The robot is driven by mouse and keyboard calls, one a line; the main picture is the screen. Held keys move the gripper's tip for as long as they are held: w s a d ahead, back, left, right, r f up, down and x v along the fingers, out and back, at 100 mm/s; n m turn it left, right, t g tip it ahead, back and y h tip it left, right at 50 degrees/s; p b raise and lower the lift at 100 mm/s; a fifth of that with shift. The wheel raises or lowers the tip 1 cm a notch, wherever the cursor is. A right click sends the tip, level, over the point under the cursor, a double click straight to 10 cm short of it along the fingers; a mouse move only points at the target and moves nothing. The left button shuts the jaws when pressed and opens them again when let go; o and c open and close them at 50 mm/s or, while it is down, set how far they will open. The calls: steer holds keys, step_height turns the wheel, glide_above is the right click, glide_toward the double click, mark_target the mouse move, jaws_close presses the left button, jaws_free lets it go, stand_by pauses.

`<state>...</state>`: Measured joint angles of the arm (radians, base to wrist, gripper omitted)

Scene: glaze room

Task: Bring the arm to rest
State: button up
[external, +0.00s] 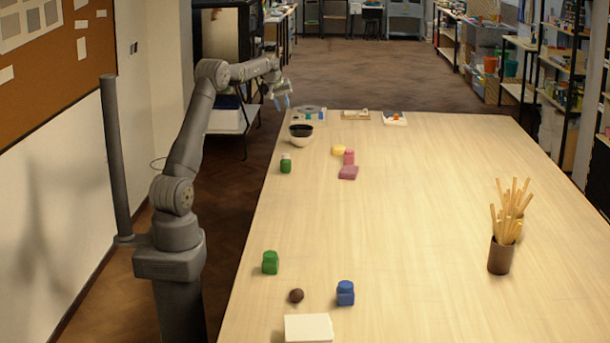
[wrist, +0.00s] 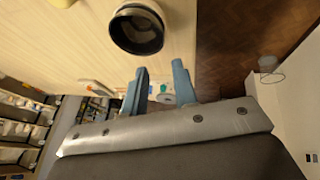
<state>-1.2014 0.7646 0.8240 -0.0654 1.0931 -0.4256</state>
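My arm is raised at the left of the external view, beside the table's left edge. My gripper (external: 281,102) hangs over the far left corner of the table (external: 420,220), clear of the tabletop. In the wrist view my gripper (wrist: 160,80) shows two blue-grey fingers spread apart with a gap between them. Nothing is held between them. A bowl with a dark inside (external: 301,134) stands on the table close to the gripper; it also shows at the top of the wrist view (wrist: 138,30).
Green (external: 286,163), yellow (external: 338,150), pink (external: 349,157) and blue (external: 345,293) pieces are spread on the table. A brown ball (external: 296,295) lies near a pale slab (external: 308,328). A dark cup of sticks (external: 501,254) stands at right. The table's middle is clear.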

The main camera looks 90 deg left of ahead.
stand_by(0.3)
steer(key=x, duration=1.2)
steer(key=shift+f, duration=0.35)
step_height(320, 180, up, 3)
steer(key=shift+d+f, duration=0.1)
steer(key=shift+f, duration=0.1)
steer(key=shift+r, duration=0.55)
steer(key=shift+f, duration=0.1)
